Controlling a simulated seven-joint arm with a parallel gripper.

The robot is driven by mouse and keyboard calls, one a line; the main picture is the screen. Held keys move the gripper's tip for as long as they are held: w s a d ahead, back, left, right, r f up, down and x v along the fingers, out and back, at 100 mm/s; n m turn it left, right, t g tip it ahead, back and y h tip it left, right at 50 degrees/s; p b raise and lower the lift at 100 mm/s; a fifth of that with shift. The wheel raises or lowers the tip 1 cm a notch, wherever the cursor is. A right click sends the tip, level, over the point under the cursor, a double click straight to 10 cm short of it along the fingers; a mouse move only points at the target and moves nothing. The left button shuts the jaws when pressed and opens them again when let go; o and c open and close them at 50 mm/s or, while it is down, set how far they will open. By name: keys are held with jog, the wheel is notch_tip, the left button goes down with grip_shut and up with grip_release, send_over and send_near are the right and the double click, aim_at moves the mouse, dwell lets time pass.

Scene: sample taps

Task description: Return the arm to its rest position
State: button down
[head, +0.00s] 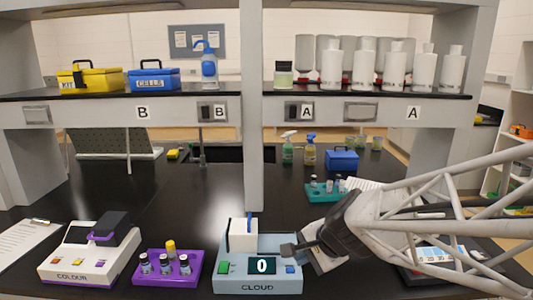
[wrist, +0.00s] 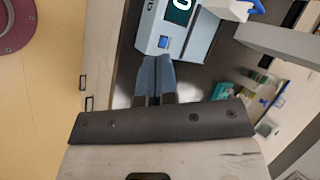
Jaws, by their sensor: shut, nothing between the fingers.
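My gripper (head: 288,249) is at the front right of the light blue CLOUD device (head: 235,284). Its fingers are together and empty, with the tips close to the right side of the device's display (head: 262,265), above the blue button (head: 291,269) in the head view. In the wrist view my gripper (wrist: 156,60) points at the device's edge (wrist: 196,47), just below the blue button (wrist: 163,42). I cannot tell whether the tips touch the device. The display reads 0. My arm reaches in from the right.
A purple rack (head: 167,280) with vials and the white COLOUR device (head: 80,266) stand left. A teal rack (head: 322,196) and a blue box (head: 342,160) lie behind. The shelf (head: 230,110) with its central post (head: 253,165) spans above. The bench's middle left is clear.

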jog(key=s+d+r+n+g+h, duration=0.1)
jog(key=s+d+n+h, duration=0.2)
jog(key=s+d+n, duration=0.2)
jog(key=s+d+r+n+g+h, duration=0.1)
jog(key=s+d+n, duration=0.4)
jog(key=s, duration=0.7)
jog(key=shift+s+r+n+h, duration=0.3)
jog(key=shift+r+h, duration=0.35)
jog(key=shift+h, duration=0.25)
